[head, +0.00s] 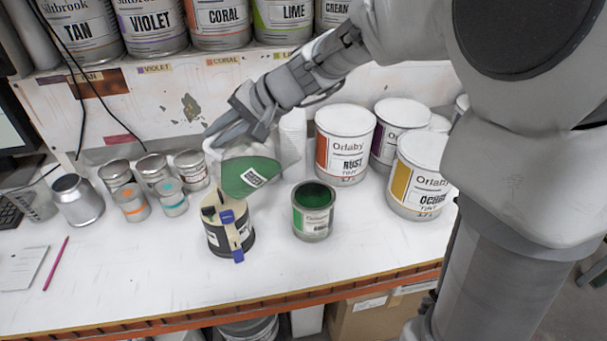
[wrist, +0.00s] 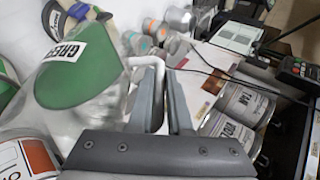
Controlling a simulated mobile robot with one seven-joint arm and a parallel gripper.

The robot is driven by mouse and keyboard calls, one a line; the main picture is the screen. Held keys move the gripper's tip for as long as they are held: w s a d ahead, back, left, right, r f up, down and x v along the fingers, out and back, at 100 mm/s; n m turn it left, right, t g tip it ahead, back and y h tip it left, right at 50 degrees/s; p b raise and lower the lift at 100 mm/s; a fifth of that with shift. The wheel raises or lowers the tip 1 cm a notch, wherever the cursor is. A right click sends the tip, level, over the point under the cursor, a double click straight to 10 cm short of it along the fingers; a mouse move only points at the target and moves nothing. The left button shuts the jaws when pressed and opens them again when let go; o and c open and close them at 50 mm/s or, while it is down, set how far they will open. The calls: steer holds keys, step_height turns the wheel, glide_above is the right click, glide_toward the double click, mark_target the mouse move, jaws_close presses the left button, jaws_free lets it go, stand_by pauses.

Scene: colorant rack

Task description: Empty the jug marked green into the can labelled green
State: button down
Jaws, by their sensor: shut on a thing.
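The clear jug (head: 250,177) holds green liquid and bears a label reading GREEN in the wrist view (wrist: 85,75). My gripper (wrist: 165,100) is shut on the jug's pale handle. The jug is held tilted above the bench, up and left of the open can (head: 313,222) in the head view. That can has green contents and a pale label with a green band, its word too small to read. No stream of liquid shows between them. My gripper also shows in the head view (head: 232,128), behind the jug's top.
A dark can with a beige and blue piece on top (head: 230,235) stands just below the jug. Several small tins (head: 152,170) stand to the left. Large Orlaby cans, including RUST (head: 345,145) and OCHRE (head: 415,180), stand to the right.

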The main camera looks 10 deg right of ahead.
mark_target(242, 141)
steer(key=shift+d+r+m+y+b, duration=0.15)
steer(key=shift+d+r+y+b, duration=0.1)
steer(key=shift+d+y+b, duration=0.25)
steer(key=shift+d+r+m+y+b, duration=0.2)
steer(key=shift+d+y+b, duration=0.15)
steer(key=shift+d+y, duration=0.15)
stand_by(1.7)
steer(key=shift+d+r+t+y+b, duration=0.2)
steer(key=shift+d+t+y+b, duration=0.15)
steer(key=shift+d+y, duration=0.55)
stand_by(4.0)
steer(key=shift+d+f, duration=0.1)
